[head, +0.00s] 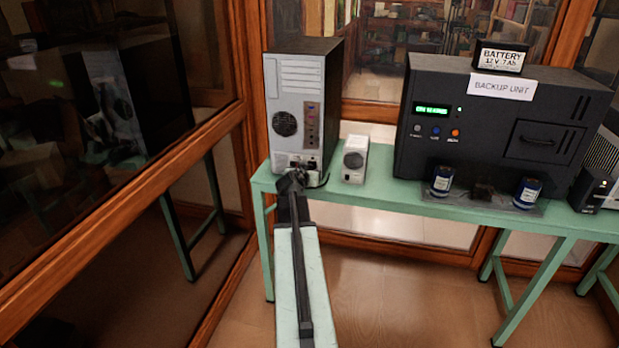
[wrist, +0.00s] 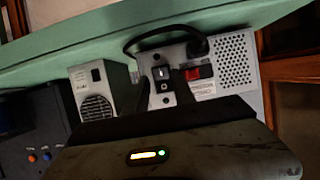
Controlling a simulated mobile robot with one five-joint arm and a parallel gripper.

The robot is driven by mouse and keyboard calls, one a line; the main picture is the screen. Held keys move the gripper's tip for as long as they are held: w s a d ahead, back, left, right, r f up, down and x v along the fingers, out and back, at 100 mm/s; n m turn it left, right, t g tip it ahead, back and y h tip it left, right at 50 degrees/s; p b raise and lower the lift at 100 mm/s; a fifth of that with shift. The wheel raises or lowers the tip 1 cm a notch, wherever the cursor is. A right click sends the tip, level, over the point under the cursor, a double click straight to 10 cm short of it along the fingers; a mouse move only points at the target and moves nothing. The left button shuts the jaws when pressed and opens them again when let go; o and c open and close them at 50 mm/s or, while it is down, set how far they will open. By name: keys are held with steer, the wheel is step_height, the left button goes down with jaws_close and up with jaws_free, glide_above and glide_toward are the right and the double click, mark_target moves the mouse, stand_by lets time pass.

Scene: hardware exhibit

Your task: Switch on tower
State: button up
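The tower (head: 298,105) is a grey and black computer case standing on the green table, its rear panel facing me. My gripper (head: 291,182) is in front of the bottom of that panel in the head view. In the tilted wrist view, the fingers (wrist: 162,92) show as two dark shapes with a gap between them, so my gripper looks open and empty. A black rocker switch (wrist: 162,79) on a light metal plate shows in that gap. A red switch (wrist: 201,72) sits just right of the fingers, beside a plugged-in black cable (wrist: 160,34). Whether a finger touches either switch is unclear.
A small light-grey box (head: 355,158) with a round grille stands right of the tower. A large black backup unit (head: 500,120) with a lit green display is farther right. Two dark-blue cylinders (head: 442,180) stand before it. A wood-framed glass wall (head: 190,165) rises on the left.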

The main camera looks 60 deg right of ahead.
steer(key=shift+w+d+f, duration=0.2)
steer(key=shift+d+f, duration=0.1)
steer(key=shift+d, duration=0.35)
steer(key=shift+c, duration=0.3)
